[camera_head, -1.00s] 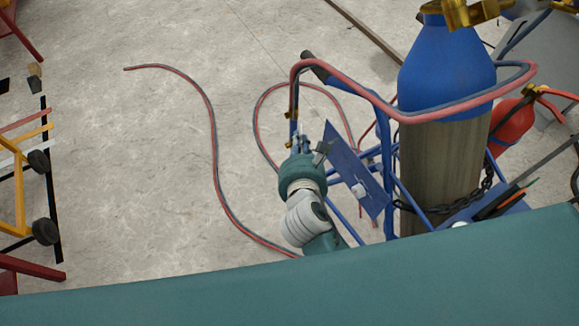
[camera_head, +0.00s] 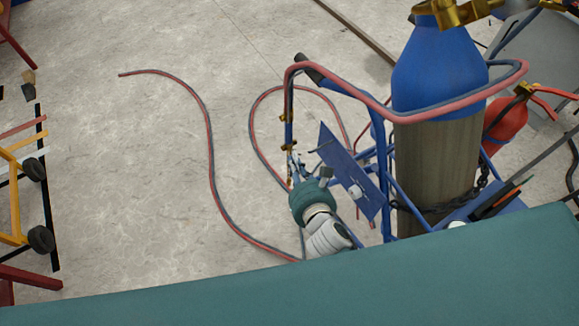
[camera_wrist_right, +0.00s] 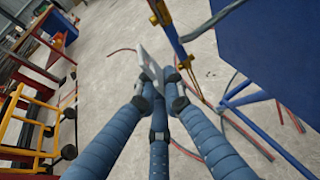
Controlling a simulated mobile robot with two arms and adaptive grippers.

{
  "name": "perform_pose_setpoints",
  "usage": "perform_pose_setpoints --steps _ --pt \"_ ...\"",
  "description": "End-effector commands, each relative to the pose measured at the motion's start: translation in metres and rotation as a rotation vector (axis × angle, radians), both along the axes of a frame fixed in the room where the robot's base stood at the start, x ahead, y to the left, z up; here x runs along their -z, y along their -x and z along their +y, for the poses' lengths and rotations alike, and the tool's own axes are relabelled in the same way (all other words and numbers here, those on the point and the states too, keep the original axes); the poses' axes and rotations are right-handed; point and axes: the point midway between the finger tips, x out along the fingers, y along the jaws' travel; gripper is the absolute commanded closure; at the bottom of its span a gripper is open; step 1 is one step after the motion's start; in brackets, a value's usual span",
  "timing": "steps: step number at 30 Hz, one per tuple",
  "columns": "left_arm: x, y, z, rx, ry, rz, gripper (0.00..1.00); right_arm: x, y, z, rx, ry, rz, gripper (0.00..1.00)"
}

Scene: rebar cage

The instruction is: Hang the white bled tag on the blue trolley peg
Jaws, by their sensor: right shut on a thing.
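My right gripper (camera_head: 297,168) is low beside the left upright of the blue trolley (camera_head: 380,150). In the right wrist view its fingers (camera_wrist_right: 158,88) are shut on a thin pale tag (camera_wrist_right: 150,64), which sticks out past the fingertips. The tag is too small to make out clearly in the head view. I cannot tell which part is the peg. Tag and upright look apart. My left gripper is not in view.
A blue gas cylinder (camera_head: 440,75) stands chained on the trolley, with a red-and-grey hose (camera_head: 345,85) looped over it. A blue plate (camera_head: 350,170) is close right of the gripper. Open concrete floor lies to the left, beyond it a yellow cart (camera_head: 18,200).

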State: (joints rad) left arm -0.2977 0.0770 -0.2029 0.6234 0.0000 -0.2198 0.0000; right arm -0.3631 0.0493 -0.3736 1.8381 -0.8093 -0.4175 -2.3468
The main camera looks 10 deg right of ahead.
Motion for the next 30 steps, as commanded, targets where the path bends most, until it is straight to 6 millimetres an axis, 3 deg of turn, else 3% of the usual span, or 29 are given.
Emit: perform_pose_setpoints --steps 30 --pt "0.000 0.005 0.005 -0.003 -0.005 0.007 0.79 0.005 -0.021 -0.057 -0.001 0.002 0.000 1.00"
